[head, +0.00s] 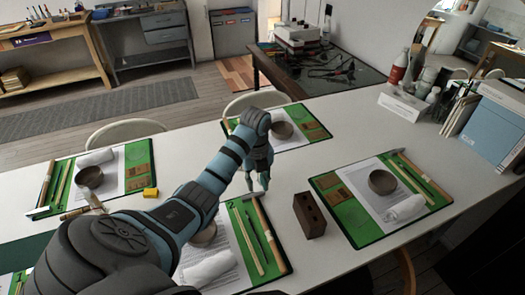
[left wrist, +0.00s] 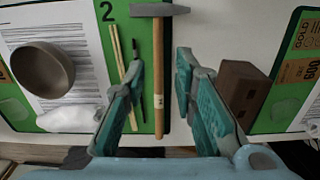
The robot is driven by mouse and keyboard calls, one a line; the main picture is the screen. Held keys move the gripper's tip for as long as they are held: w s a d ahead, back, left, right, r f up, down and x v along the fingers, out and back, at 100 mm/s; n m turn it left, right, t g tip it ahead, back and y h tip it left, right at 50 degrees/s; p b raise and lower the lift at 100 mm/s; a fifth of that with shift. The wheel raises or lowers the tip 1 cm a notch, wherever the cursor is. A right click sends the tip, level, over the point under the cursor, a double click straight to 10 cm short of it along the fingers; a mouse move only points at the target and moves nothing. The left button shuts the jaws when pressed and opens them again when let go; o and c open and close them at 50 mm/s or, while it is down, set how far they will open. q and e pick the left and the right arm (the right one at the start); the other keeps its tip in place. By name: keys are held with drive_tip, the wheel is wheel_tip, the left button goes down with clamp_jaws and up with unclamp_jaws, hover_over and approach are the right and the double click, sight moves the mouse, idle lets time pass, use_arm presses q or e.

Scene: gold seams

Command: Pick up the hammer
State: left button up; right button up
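A hammer (left wrist: 159,110) with a grey metal head and a light wooden handle lies along the right edge of a green mat in the left wrist view. In the head view its handle (head: 273,240) runs down the mat's right side, its head partly hidden by my gripper. My left gripper (head: 257,188) points down above the hammer's head end. In the left wrist view the left gripper (left wrist: 160,65) is open, with the handle showing between its fingers; nothing is held. My right gripper is not in view.
A brown brick (head: 309,214) stands just right of the hammer. Left of it lie thin sticks (left wrist: 118,60), a paper sheet, a white cloth (left wrist: 67,119) and a bowl (left wrist: 42,68). Other set mats (head: 362,230) lie on the white table, with clear patches between.

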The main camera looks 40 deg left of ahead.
use_arm(q)
hover_over(258, 207)
drive_tip(key=f, duration=0.3)
drive_tip(key=f+b, duration=0.1)
drive_tip(key=f, duration=0.1)
drive_tip(key=shift+s+a+f, duration=0.15)
drive_tip(key=shift+s+a, duration=0.1)
drive_tip(key=shift+s, duration=0.15)
drive_tip(key=f, duration=0.2)
drive_tip(key=f+b, duration=0.1)
drive_tip(key=f, duration=0.2)
drive_tip(key=shift+w+d+f, duration=0.25)
drive_tip(key=shift+w+f, duration=0.05)
drive_tip(key=shift+w, duration=0.1)
drive_tip(key=shift+s, duration=0.1)
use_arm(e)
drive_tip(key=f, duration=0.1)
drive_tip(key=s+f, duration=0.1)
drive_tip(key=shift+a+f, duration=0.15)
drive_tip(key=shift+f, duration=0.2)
use_arm(q)
drive_tip(key=shift+r, duration=0.1)
clamp_jaws()
